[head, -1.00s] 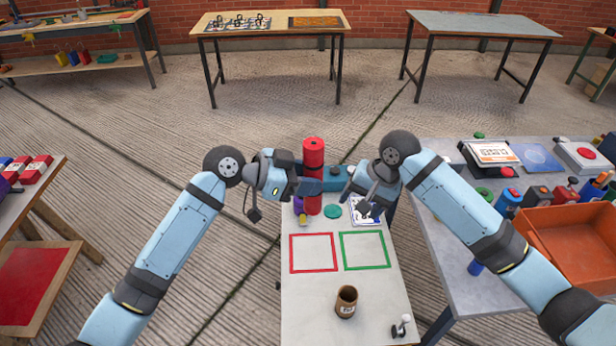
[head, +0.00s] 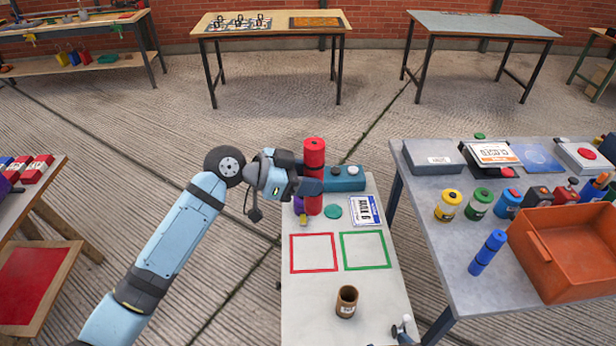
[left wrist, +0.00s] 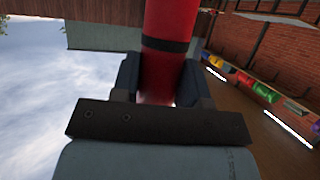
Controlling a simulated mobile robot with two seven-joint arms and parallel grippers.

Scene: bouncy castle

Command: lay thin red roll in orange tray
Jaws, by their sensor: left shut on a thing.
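The thin red roll (head: 314,155) stands upright near the far end of the narrow white table, with a dark band around it. My left gripper (head: 312,187) comes from the left and is shut around its middle. The left wrist view shows the roll (left wrist: 166,50) between both fingers (left wrist: 161,85). I cannot tell whether its lower end touches the table. The orange tray (head: 535,252) lies at the right on the grey table; its visible inside looks empty. My right gripper is out of view.
The blue box (head: 344,179) with buttons is close behind the roll. A purple and yellow item, a green disc (head: 332,211) and a card (head: 365,210) are near it. A brown cup (head: 346,301) stands in front.

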